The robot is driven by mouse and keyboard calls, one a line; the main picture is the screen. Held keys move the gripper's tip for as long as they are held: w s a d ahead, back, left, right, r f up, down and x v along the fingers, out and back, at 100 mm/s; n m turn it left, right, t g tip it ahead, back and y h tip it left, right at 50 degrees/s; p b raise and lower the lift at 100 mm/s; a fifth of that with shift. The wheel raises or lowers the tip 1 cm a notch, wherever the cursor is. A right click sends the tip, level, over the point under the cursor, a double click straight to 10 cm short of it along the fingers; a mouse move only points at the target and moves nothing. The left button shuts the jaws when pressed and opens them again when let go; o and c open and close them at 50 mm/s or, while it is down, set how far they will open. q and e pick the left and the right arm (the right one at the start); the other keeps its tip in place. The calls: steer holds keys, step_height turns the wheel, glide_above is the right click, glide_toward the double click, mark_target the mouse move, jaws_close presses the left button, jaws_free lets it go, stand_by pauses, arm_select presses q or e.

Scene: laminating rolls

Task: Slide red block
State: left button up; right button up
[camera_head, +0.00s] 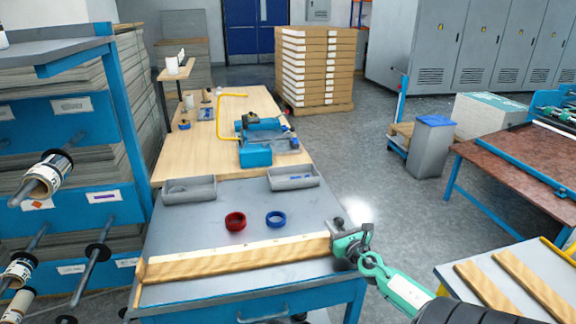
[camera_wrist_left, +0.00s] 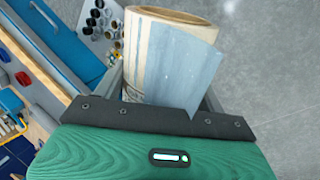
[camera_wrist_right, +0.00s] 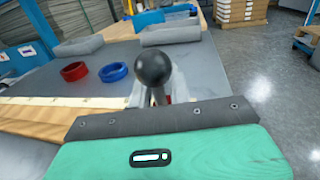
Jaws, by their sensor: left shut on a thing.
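My right gripper (camera_head: 350,238) is at the right end of a long wooden bar (camera_head: 240,257) on the grey table. In the right wrist view, a black ball knob (camera_wrist_right: 152,66) stands in front of the right gripper. A small patch of red (camera_wrist_right: 168,98) shows behind the knob's stem; whether it is a block is unclear. The knob hides much of the fingers, so their closing cannot be told. My left gripper (camera_wrist_left: 165,88) is shut on a roll (camera_wrist_left: 148,50) with a loose grey-blue sheet; the left gripper is not seen in the head view.
A red ring (camera_head: 235,221) and a blue ring (camera_head: 276,219) lie on the grey table behind the bar. Two grey trays (camera_head: 190,197) sit at its back edge. A rack with rolls (camera_head: 45,175) stands at the left. Another table with planks (camera_head: 510,285) is at the lower right.

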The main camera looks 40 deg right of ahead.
steer(key=shift+o, duration=0.9)
arm_select(q)
steer(key=shift+f, duration=0.1)
arm_select(e)
steer(key=shift+s+a+f, duration=0.1)
steer(key=shift+s+a, duration=0.1)
steer(key=shift+s, duration=0.25)
arm_select(q)
step_height(320, 180, down, 2)
steer(key=b, duration=0.2)
steer(key=shift+f+b, duration=0.2)
steer(key=shift+b, duration=0.15)
arm_select(e)
steer(key=v, duration=1)
steer(key=shift+s+a, duration=0.1)
arm_select(q)
steer(key=shift+f, duration=0.1)
arm_select(e)
steer(key=shift+s+a, duration=0.15)
steer(key=shift+s, duration=0.25)
